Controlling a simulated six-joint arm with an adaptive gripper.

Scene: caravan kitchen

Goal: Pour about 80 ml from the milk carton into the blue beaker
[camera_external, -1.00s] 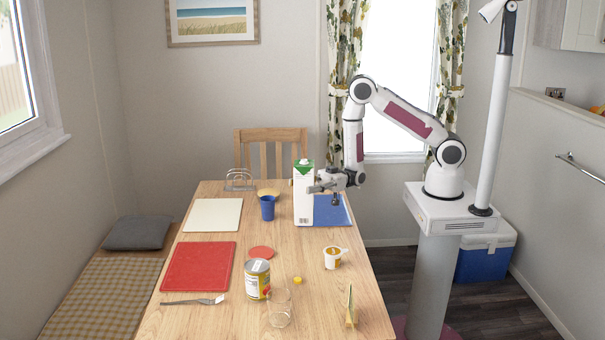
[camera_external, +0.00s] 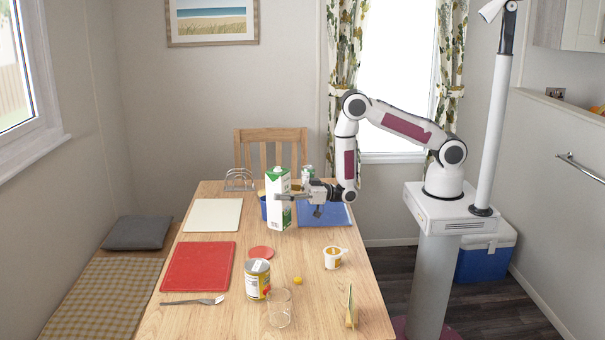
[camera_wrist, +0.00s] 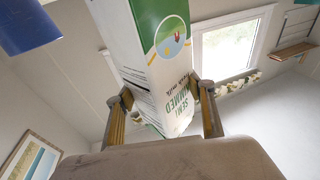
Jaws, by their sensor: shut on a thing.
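The milk carton (camera_external: 279,205) is white and green and stands out in front of the blue beaker (camera_external: 263,207) in the external view. My gripper (camera_external: 291,195) is shut on the carton. In the wrist view the carton (camera_wrist: 150,60) sits between both fingers, with its printed side showing. The blue beaker (camera_wrist: 28,22) shows at the top left of the wrist view, apart from the carton. In the external view the carton hides most of the beaker. No milk stream is visible, and the beaker's inside cannot be seen.
A blue mat (camera_external: 325,215) lies beside my gripper. A toast rack (camera_external: 239,180) and a cream mat (camera_external: 213,215) are to the left. A red mat (camera_external: 199,267), a can (camera_external: 257,279), a glass (camera_external: 280,308) and a small cup (camera_external: 334,257) stand nearer the front.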

